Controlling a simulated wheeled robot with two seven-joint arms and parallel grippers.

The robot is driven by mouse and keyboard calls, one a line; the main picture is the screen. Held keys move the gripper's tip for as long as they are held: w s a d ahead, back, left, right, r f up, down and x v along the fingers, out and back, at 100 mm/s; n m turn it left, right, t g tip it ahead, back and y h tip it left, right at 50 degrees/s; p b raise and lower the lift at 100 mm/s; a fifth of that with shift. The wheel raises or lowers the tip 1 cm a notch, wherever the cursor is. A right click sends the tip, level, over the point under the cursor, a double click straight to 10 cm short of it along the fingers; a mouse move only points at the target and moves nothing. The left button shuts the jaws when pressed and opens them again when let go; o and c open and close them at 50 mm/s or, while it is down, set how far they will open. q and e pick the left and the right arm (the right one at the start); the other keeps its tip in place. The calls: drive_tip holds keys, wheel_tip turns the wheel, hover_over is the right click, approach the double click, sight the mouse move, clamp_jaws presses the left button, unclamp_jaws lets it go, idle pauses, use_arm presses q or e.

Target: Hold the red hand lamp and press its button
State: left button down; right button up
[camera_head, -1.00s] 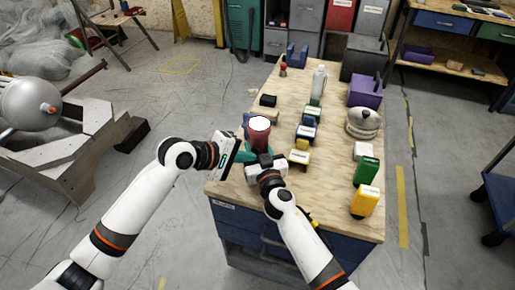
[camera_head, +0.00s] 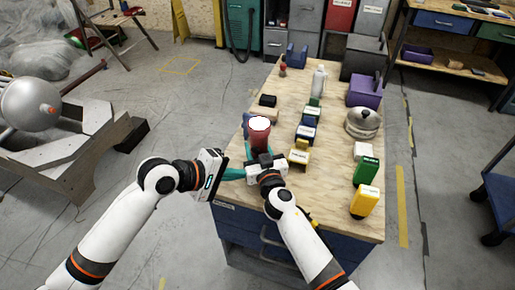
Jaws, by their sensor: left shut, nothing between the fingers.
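The red hand lamp (camera_head: 259,135) stands near the front left of the wooden workbench, its bright white round face up. My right gripper (camera_head: 262,160) is at the lamp's lower part, on its near side. Its fingers are mostly hidden, so I cannot tell how they close on it. My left gripper (camera_head: 240,173) is shut and empty, its teal fingers pointing right, just below and left of the lamp, near my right gripper. The lamp's button is not visible to me.
The workbench (camera_head: 330,215) holds several coloured bottles and boxes, a metal pot (camera_head: 362,123) and a purple bin (camera_head: 365,92). A yellow box (camera_head: 299,152) stands close right of the lamp.

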drive_tip(key=o, duration=1.1)
drive_tip(key=shift+o, duration=0.2)
drive_tip(key=v, duration=1.2)
